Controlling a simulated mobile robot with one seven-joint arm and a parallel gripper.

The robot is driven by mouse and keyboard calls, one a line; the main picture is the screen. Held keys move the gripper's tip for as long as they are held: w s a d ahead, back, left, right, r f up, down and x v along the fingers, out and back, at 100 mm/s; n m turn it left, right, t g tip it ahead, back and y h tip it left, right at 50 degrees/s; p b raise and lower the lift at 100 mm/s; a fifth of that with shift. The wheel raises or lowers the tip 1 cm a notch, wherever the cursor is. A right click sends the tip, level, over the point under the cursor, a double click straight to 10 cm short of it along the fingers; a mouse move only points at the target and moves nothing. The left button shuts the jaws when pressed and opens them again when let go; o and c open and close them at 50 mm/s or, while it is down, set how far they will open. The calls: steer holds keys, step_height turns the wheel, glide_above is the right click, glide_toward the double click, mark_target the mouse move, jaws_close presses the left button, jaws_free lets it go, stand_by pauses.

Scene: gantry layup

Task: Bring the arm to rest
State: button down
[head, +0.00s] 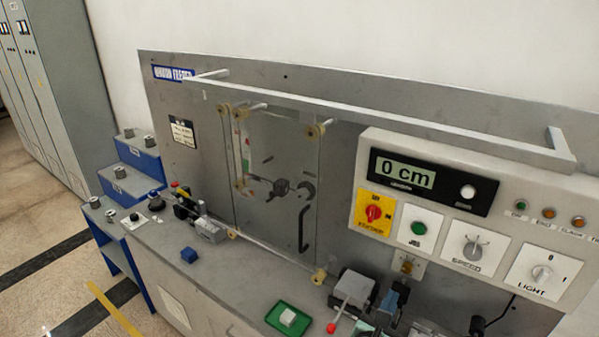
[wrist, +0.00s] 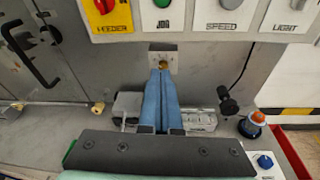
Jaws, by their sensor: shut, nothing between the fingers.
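My gripper (wrist: 161,73) shows in the wrist view as two blue fingers lying together, with nothing between them. Its fingertips point at a small plate with a round brass-coloured part (wrist: 163,61), below the control panel (wrist: 137,24). I cannot tell whether the fingertips touch it. In the head view, part of my arm seems to show at the bottom edge, right of the middle, but its shape there is hard to make out. The same brass-coloured part (head: 407,267) shows in the head view under the panel.
The panel (head: 366,142) reads 0 cm. A clear guard with a black handle (head: 303,229) stands left of it. A grey rail (head: 400,122) juts out above.

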steer(key=a+r+m+t+b, duration=0.35)
steer(key=r+m, duration=0.55)
steer(key=r, duration=0.4)
steer(key=a+r+m+t+b, duration=0.35)
steer(key=r+m, duration=0.45)
steer(key=r, duration=0.4)
steer(key=s+a+r+m+t+y+b, duration=0.3)
steer(key=s+a+r+m+y, duration=0.1)
steer(key=s+r, duration=0.4)
steer(key=s+a+r+m+t+y+b, duration=0.3)
steer(key=s+a+r+m+y, duration=0.1)
steer(key=s+a+r+m, duration=0.3)
step_height(320, 180, up, 2)
steer(key=s, duration=0.3)
steer(key=shift+r+t, duration=0.15)
steer(key=shift+t, duration=0.15)
